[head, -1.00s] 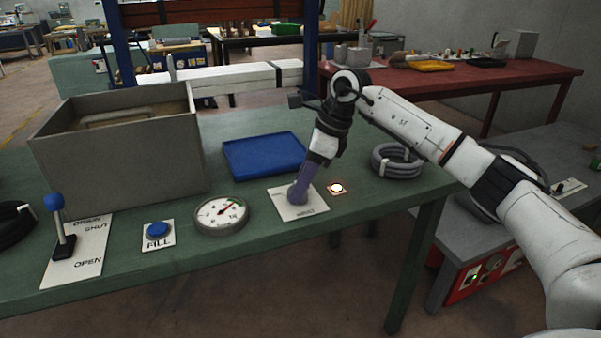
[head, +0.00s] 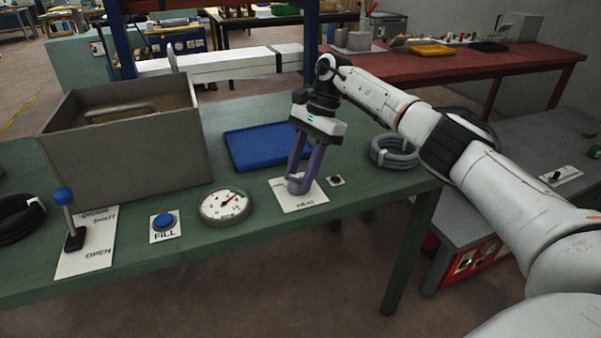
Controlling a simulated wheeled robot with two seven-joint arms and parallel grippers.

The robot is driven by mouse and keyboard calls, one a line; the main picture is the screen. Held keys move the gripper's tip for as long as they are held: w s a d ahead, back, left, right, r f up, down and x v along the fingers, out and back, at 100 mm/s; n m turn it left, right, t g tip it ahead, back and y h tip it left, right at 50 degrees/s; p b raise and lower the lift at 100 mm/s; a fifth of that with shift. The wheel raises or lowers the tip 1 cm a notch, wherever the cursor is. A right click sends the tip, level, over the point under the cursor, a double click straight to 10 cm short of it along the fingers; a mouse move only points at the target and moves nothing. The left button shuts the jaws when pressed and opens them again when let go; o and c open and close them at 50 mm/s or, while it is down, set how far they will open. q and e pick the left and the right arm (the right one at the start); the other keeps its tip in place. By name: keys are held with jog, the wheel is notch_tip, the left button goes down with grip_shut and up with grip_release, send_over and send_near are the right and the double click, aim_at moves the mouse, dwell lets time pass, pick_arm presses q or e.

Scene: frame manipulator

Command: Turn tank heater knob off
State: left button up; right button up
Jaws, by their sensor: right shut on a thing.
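The heater knob (head: 295,186) sits on a white label plate (head: 312,199) on the green table. Only a small grey part of it shows between the fingers. My right gripper (head: 300,183) comes down from above with its purple fingers shut on the knob. A small indicator lamp (head: 335,181) on a white square right of the plate is dark. My left gripper is not in view.
A grey tank (head: 130,150) stands at the left. A blue tray (head: 262,148), a round gauge (head: 224,206), a blue FILL button (head: 163,221), a blue-topped lever (head: 69,220) and a grey hose coil (head: 395,152) are around the plate.

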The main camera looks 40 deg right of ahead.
jog(key=shift+r+n, duration=0.1)
jog(key=shift+n, duration=0.4)
jog(key=o, duration=1.1)
jog(key=shift+c, duration=0.2)
jog(key=p+v, duration=0.4)
jog(key=v, duration=0.6)
jog(key=shift+w, duration=0.2)
jog(key=shift+r, duration=0.1)
